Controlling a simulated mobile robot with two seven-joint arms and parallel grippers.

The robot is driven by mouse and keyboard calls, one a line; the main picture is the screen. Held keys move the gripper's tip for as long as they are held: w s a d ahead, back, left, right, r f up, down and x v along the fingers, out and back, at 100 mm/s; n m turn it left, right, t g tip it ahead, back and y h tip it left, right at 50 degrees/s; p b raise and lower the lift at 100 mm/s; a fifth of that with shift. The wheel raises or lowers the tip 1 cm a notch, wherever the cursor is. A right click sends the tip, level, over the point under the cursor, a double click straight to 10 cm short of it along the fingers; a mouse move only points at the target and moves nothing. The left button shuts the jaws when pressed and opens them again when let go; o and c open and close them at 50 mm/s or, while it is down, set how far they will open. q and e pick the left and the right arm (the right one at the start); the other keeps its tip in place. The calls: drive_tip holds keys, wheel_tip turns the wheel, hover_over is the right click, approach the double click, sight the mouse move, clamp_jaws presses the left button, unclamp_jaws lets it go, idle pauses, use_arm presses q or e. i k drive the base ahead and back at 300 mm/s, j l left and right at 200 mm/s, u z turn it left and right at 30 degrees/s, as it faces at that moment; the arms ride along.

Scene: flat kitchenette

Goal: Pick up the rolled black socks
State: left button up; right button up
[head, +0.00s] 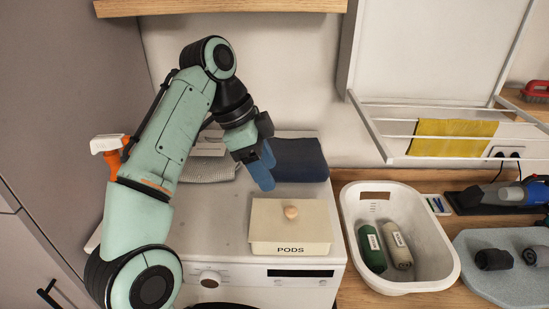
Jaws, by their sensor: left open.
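Two small dark rolls lie side by side on a grey oval pad at the far right of the head view. The left dark roll (493,259) looks nearly black; the right dark roll (538,256) looks dark grey and is close to the picture edge. I cannot tell for sure whether one or both are the rolled black socks. My left gripper (263,168), with blue fingers, is open above the washing machine top, beside a folded dark blue cloth (299,160). It is far to the left of the dark rolls. My right gripper is not in view.
A cream PODS box (290,230) stands on the washing machine (225,235). A drying rack with a yellow cloth (452,138) hangs above the counter.

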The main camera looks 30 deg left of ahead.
sight(492, 259)
drive_tip(key=k, duration=1)
